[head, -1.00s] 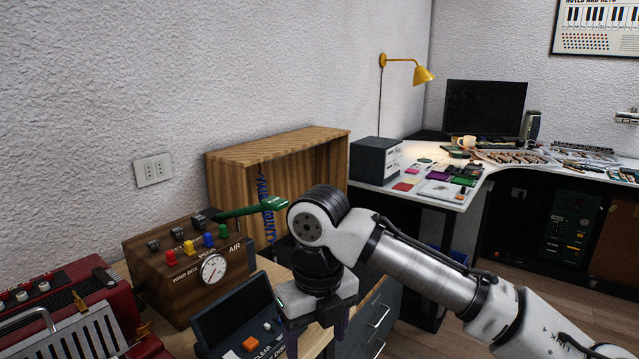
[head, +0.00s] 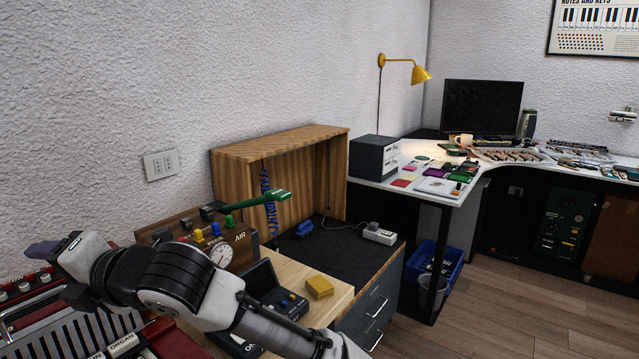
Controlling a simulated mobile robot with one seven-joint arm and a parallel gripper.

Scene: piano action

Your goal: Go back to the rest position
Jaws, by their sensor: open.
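My gripper (head: 52,270) is at the far left of the head view, above the red accordion-like instrument (head: 60,325). Its jaws are apart, and I see nothing held between them. One dark purple finger shows against the wall; the other is partly hidden by the wrist. My arm (head: 190,285) reaches in from the bottom and hides part of the wooden control box (head: 240,243) with its gauge and coloured levers. No marked rest position shows.
A yellow block (head: 319,287) and a small dark console (head: 275,295) are on the light wooden top. An open wooden case (head: 240,175) stands behind on a dark mat. A crowded white desk (head: 400,188) is at the right. Floor at the lower right is clear.

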